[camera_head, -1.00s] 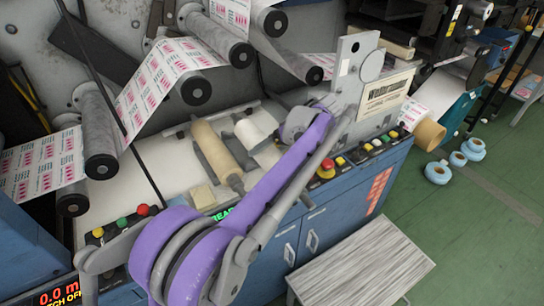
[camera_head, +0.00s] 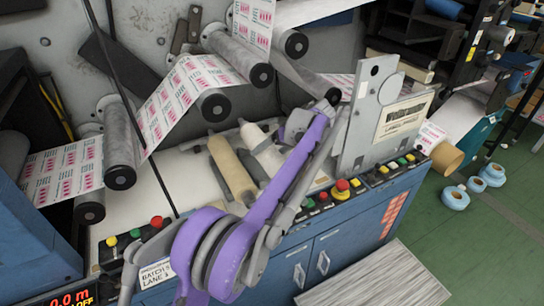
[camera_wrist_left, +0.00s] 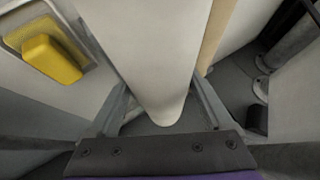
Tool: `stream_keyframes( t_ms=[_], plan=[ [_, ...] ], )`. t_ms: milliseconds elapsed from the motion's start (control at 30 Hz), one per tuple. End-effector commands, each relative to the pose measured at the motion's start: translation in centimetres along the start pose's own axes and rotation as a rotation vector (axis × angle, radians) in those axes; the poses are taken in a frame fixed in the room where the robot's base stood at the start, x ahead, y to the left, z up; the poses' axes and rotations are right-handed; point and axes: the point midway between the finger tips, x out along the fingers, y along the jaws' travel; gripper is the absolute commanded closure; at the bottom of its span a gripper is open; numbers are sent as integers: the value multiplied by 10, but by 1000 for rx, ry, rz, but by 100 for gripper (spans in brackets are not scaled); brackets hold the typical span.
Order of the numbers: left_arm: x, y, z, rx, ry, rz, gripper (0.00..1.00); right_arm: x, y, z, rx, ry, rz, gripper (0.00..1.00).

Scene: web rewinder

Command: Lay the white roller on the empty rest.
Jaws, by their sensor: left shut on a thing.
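The white roller (camera_head: 259,143) lies at a slant above the pale machine deck, just right of the tan roller (camera_head: 232,168). In the left wrist view the white roller (camera_wrist_left: 165,40) runs between the fingers of my left gripper (camera_wrist_left: 162,98), which is shut on it. In the head view the purple arm comes up from lower left, and its links hide the fingertips and the roller's near end. Dark grey supports (camera_head: 219,182) show beside the tan roller. I cannot tell which rest is empty. My right gripper is not in view.
A yellow block (camera_wrist_left: 50,58) sits in a shallow holder in the left wrist view. Printed web (camera_head: 180,95) and its rollers hang behind the deck. A grey upright plate (camera_head: 368,120) stands right of the arm. Push buttons (camera_head: 342,185) line the front edge.

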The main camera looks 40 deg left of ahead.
Motion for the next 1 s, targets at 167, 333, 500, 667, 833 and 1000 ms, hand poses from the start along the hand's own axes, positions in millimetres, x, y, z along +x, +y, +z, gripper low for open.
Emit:
stream_keyframes(
  t_ms=[167,333,500,667,833,1000],
  plan=[
    [8,-1,-15,-1,1,-2,100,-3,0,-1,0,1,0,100],
    [16,-1,-28,-1,1,-2,100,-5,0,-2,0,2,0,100],
    [24,-1,-40,0,1,-2,100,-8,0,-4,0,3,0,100],
    [34,2,-44,0,1,-1,100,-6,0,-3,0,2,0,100],
    [46,10,-36,1,1,-1,100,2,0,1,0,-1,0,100],
    [55,16,-30,1,1,-1,100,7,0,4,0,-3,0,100]
  ],
)
